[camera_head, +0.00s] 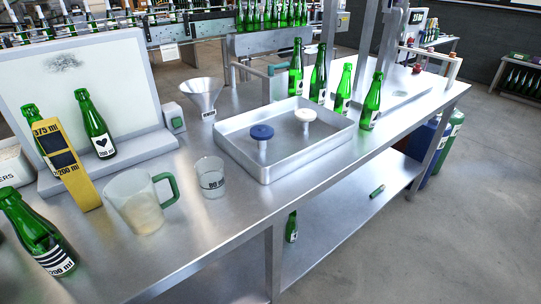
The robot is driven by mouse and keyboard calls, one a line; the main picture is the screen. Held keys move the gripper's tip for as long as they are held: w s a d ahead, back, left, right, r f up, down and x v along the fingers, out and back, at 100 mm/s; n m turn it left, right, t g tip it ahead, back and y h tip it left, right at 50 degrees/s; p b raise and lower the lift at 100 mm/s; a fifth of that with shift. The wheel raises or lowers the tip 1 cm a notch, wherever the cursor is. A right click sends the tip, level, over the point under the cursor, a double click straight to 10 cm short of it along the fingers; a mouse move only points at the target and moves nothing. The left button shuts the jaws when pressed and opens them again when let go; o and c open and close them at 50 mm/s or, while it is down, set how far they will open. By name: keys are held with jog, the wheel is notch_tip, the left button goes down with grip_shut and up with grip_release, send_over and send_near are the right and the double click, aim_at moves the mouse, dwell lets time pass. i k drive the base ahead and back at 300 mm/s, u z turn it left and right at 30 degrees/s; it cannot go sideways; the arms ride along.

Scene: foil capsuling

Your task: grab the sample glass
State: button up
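My gripper does not show in this view.
The tray (292,168) holds a blue-topped (262,132) and a white-topped (305,115) piece. A metal funnel (201,94) stands behind the glass. Several green bottles line the table's back right. A yellow gauge block (68,166) stands left. Bare table lies in front of the glass.

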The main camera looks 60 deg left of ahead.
aim_at(210, 171)
jog(key=i, duration=1.25)
jog(key=u, duration=4.15)
